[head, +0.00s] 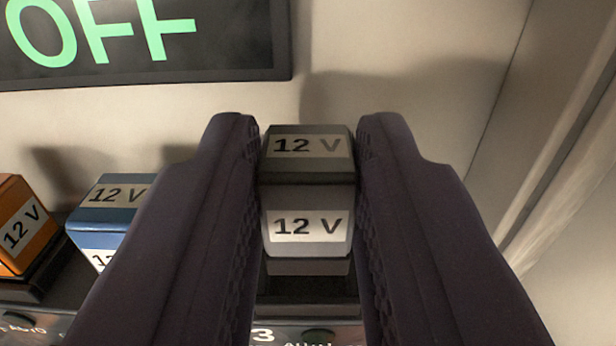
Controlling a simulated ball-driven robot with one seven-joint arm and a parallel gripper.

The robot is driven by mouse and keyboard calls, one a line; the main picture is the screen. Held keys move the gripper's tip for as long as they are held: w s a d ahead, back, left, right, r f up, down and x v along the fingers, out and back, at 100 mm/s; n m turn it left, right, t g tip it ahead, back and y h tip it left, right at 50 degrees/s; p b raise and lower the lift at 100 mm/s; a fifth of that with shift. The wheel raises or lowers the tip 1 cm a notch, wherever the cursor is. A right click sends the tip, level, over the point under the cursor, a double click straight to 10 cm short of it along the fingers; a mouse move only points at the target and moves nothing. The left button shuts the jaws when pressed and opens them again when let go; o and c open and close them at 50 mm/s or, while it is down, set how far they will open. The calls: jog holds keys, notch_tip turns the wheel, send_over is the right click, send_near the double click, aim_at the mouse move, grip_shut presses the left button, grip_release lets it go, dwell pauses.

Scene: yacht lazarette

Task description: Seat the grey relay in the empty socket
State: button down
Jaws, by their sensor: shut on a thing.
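My gripper (308,158) points away from the camera, with its two dark fingers on either side of the grey relay (307,240). It is shut on the relay's left and right sides. The relay looks upright, with "12 V" labels on its dark shaded top and its lighter front. A dark socket (310,311) shows directly below the relay, between the fingers. The relay hides most of that socket, and I cannot tell whether the relay touches it or is a little above it.
A blue relay (115,194) and an orange relay (22,226) stand in the row to the left. The left finger partly covers the blue one. A dark "OFF" sign (240,55) is on the pale wall behind. A wall corner and pale ledge (560,165) bound the right side.

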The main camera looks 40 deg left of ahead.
jog(key=shift+f, duration=0.2)
dwell(0.5)
jog(key=shift+f+b, duration=0.3)
jog(key=shift+b, duration=0.25)
jog(key=shift+f+b, duration=0.4)
jog(key=shift+f, duration=0.05)
jog(key=c, duration=0.8)
grip_release()
jog(key=b+v, duration=0.1)
jog(key=v, duration=0.6)
jog(key=shift+s+d+b, duration=0.25)
jog(key=shift+s+b, duration=0.05)
